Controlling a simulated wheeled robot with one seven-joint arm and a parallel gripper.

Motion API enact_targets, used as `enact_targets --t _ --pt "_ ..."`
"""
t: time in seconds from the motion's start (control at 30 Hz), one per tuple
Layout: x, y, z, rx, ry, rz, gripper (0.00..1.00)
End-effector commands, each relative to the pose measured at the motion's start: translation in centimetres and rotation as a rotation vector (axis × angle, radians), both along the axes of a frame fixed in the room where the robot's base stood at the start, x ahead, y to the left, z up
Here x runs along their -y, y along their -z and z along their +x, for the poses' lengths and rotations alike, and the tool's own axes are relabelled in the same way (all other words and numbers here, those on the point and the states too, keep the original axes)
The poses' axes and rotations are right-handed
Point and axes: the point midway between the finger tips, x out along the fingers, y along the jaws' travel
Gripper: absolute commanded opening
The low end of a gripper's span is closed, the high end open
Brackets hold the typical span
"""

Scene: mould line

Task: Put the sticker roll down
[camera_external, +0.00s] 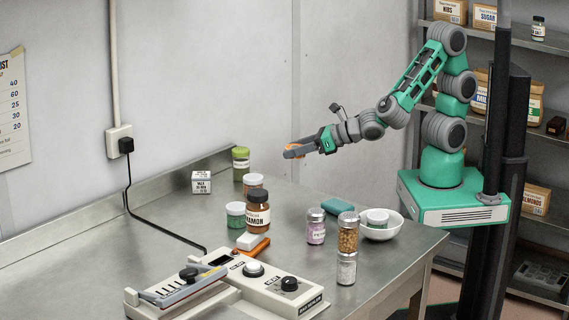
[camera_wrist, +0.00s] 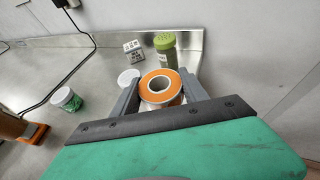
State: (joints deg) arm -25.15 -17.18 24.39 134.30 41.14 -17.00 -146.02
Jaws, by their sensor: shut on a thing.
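The sticker roll (camera_wrist: 174,82) is a ring with an orange face and a dark hole. In the wrist view it sits between the two grey fingers of my gripper (camera_wrist: 160,79), which is shut on it. In the external view my gripper (camera_external: 296,151) reaches left from the arm, and only a little orange of the roll (camera_external: 289,156) shows beside the fingers. The gripper appears raised above the steel bench (camera_external: 190,222), near its back edge. The fingers hide part of the roll.
A green-lidded jar (camera_external: 240,163), a small white box (camera_external: 201,182) and a cinnamon jar (camera_external: 258,213) stand on the bench. A sealing machine (camera_external: 255,285) is at the front. Spice jars (camera_external: 316,228) and a white bowl (camera_external: 383,231) stand right. Bare steel lies between the groups.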

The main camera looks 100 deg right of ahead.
Motion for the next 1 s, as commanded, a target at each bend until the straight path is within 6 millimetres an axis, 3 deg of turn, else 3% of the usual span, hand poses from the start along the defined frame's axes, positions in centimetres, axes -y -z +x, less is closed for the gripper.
enact_targets --t 0.23,0.37,0.43,0.57,0.8,0.9,1.0 --pt "-1.9 0.1 0.0 -0.001 -0.041 -0.001 0.12" --pt "-6.2 1.3 -0.4 -0.004 -0.133 -0.002 0.12" --pt "-9.7 1.9 -0.7 -0.002 -0.205 -0.001 0.12" --pt "-17.2 1.2 -0.8 0.002 -0.339 0.000 0.12" --pt "-31.6 -1.9 -2.4 0.004 -0.593 0.002 0.12" --pt "-36.1 -4.1 -2.9 0.005 -0.692 0.003 0.12" --pt "-39.1 -6.2 -3.3 0.005 -0.781 0.001 0.12"
